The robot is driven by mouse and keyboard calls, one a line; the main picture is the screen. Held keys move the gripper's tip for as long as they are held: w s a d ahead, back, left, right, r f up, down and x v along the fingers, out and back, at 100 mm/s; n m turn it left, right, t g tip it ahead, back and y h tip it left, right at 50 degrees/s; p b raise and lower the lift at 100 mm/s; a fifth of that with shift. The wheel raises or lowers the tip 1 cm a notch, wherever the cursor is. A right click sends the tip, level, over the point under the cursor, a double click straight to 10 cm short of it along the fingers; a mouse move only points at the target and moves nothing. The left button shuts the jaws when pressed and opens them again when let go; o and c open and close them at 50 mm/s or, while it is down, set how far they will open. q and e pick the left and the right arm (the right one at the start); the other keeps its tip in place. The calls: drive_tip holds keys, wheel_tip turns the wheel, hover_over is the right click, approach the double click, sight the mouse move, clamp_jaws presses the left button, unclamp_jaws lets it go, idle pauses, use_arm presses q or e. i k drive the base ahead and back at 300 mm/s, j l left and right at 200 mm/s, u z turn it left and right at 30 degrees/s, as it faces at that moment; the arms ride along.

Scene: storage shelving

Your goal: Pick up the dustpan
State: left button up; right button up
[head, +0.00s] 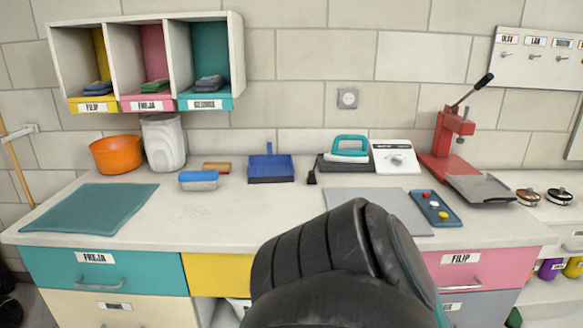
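The blue dustpan (271,168) lies on the white counter near the wall, left of the picture's middle, with its short handle pointing up at the back. A small dark brush-like object (312,173) is just to the right of it. A black, ribbed part of my own arm fills the lower middle of the head view, in front of the counter. No fingertips of either gripper show, and nothing touches the dustpan.
A blue-and-white sponge-like item (198,180) and a brown roll (216,167) lie left of the dustpan. A teal iron (349,149), a white scale-like device (396,157) and a red press (446,140) stand right. An orange bowl (116,154) and teal mat (90,209) are left.

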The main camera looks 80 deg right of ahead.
sight(271, 168)
drive_tip(key=z, duration=2.45)
